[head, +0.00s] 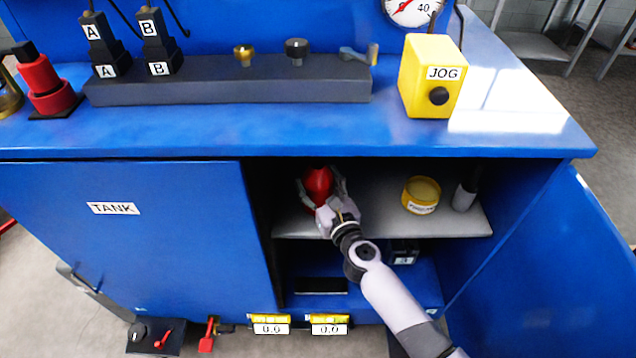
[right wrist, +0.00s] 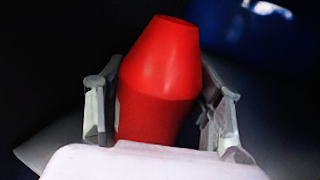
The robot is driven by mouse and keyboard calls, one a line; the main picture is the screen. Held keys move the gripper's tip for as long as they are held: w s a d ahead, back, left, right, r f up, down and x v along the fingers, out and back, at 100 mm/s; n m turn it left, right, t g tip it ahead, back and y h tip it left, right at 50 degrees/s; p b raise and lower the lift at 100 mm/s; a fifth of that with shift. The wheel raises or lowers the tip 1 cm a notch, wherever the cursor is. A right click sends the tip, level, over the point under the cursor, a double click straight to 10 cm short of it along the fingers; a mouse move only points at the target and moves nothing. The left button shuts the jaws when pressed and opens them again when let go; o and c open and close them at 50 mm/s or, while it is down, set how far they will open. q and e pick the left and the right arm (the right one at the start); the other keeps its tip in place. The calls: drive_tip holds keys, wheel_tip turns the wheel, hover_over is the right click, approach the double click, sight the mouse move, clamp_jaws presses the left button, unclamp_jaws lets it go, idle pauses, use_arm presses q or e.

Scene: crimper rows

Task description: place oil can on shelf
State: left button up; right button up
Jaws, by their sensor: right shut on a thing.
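The oil can (head: 318,184) is a red body with a tapering top. It is inside the open cabinet at the left part of the grey shelf (head: 385,221). My right gripper (head: 322,188) is shut on it, with one finger on each side. In the right wrist view the red can (right wrist: 160,75) stands between the fingers of my right gripper (right wrist: 162,108), narrow end away from the palm. Its lower end is hidden by the palm, so I cannot tell whether it touches the shelf. My left gripper is not in view.
A yellow tin (head: 421,193) and a dark grey cylinder (head: 464,197) stand on the shelf's right part. The closed TANK door (head: 150,230) borders the opening on the left. The blue bench top (head: 250,130) overhangs it. An open door (head: 560,270) is at right.

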drive_tip(key=o, duration=0.9)
drive_tip(key=shift+f, duration=0.15)
drive_tip(key=o, duration=0.5)
drive_tip(key=shift+c, duration=0.2)
drive_tip(key=shift+r, duration=0.25)
drive_tip(key=v, duration=1.2)
